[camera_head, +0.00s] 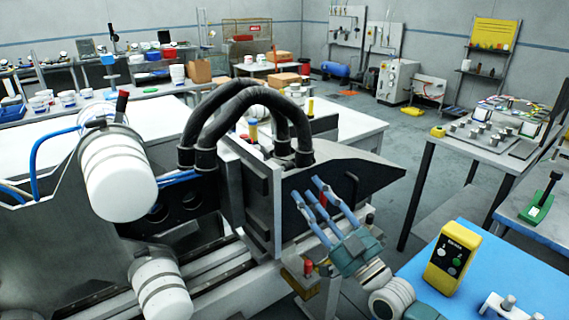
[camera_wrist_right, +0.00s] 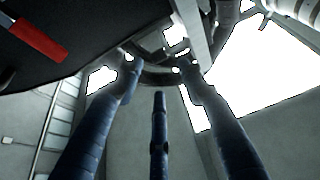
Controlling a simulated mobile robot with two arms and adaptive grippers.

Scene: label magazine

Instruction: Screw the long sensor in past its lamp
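My right gripper (camera_head: 308,190) reaches in from the lower right, its blue fingers spread in front of the dark plate (camera_head: 350,180) of the machine. In the right wrist view the gripper (camera_wrist_right: 158,72) is open, with nothing seen between its fingers. Its fingertips overlap a dark rounded part (camera_wrist_right: 150,76); I cannot tell whether they touch it. A small red part (camera_head: 323,199) shows among the fingers in the head view. A red bar (camera_wrist_right: 38,38) lies along a dark surface at the wrist view's upper left. I cannot pick out the long sensor or its lamp. My left gripper is not in view.
Thick black hoses (camera_head: 245,95) arch over the machine. A yellow bracket with a red top (camera_head: 300,278) sits below the plate. A yellow button box (camera_head: 453,258) stands on the blue mat (camera_head: 515,280) at the lower right. Open floor (camera_head: 385,135) lies behind.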

